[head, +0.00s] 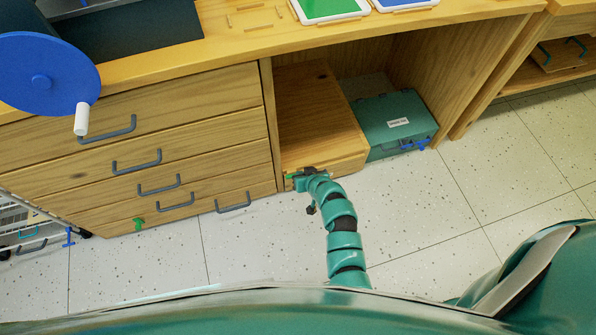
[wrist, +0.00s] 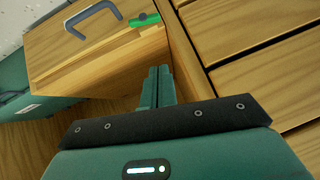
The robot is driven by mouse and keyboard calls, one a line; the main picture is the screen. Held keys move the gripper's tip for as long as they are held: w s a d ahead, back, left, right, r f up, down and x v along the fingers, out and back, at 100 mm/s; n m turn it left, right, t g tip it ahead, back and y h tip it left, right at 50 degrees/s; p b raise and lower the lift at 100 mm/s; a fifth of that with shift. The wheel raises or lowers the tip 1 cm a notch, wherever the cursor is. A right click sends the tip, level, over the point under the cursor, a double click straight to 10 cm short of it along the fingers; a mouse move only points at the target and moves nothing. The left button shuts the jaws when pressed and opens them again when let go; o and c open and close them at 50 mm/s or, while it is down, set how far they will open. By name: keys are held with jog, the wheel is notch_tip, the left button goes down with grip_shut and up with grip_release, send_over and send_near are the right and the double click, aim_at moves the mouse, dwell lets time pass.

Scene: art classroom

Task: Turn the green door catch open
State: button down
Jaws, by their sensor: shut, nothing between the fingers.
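The green door catch (wrist: 144,19) is a small bright green bar with a dark middle. It sits near the edge of a wooden front beside a grey handle in the wrist view. My gripper (wrist: 159,70) is shut and empty, its fingertips appearing apart from the catch. In the head view my gripper (head: 303,177) is at the lower left corner of the wooden box (head: 318,108). A bit of bright green (head: 289,176) shows beside it there, seemingly the catch.
Wooden drawers (head: 120,140) with grey handles stand left of the box. Another small green piece (head: 139,223) is low on them. A teal case (head: 395,118) sits right of the box. A blue disc with a white knob (head: 40,78) hangs upper left. Open floor (head: 430,220) lies to the right.

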jog(key=shift+v, duration=1.4)
